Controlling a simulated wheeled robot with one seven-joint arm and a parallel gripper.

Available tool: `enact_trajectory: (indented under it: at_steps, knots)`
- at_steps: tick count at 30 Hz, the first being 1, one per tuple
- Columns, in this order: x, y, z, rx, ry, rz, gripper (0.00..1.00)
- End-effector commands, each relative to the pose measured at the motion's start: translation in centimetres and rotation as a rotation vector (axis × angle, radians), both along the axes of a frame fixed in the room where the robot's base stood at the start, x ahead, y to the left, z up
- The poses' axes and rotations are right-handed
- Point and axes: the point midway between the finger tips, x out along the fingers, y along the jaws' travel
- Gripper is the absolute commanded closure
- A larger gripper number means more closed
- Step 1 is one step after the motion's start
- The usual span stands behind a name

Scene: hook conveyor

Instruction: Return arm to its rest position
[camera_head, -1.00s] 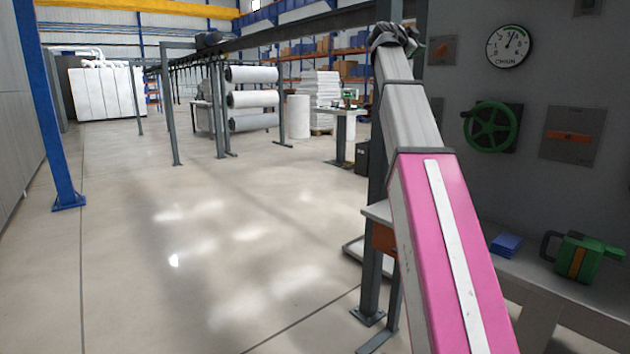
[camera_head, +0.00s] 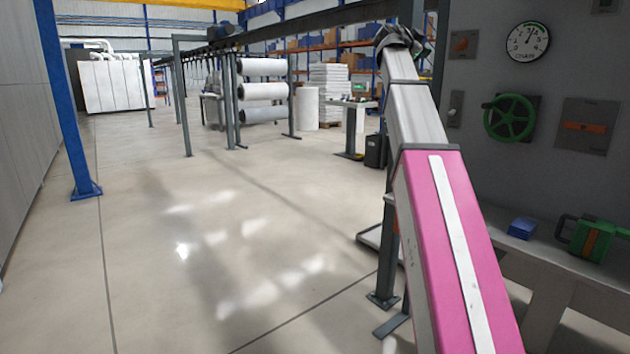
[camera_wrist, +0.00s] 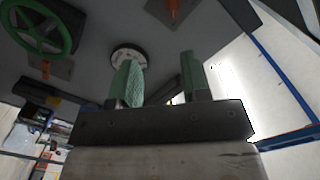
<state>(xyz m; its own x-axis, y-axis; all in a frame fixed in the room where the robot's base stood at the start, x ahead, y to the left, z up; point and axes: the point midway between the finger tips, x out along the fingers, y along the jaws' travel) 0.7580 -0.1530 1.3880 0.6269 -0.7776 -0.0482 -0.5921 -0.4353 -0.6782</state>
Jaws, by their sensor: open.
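My arm rises from the bottom right of the head view, with a pink lower link and a grey upper link. My gripper is hard to make out at its top end in that view. In the wrist view my gripper (camera_wrist: 158,85) has two green fingers standing well apart, with nothing between them. Behind the fingers are the grey wall panel, the round gauge (camera_wrist: 128,55) and the green handwheel (camera_wrist: 38,25). The gripper touches nothing that I can see.
At right, a wall panel carries the gauge (camera_head: 528,42), green handwheel (camera_head: 510,118) and an orange-handled switch (camera_head: 586,127). Steel posts (camera_head: 232,100) support an overhead rail. Open floor (camera_head: 210,240) lies left.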

Motion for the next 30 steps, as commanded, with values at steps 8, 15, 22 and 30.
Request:
enact_trajectory:
  at_steps: [8, 15, 22, 30]
  knots:
    - [1.1, 0.5, -6.2, 0.003, 0.125, 0.033, 0.57]
    - [1.9, 1.3, -15.2, 0.006, 0.308, 0.091, 0.57]
    - [1.8, 2.7, -27.8, 0.01, 0.567, 0.195, 0.57]
    - [-0.6, 4.7, -41.8, 0.018, 0.857, 0.346, 0.57]
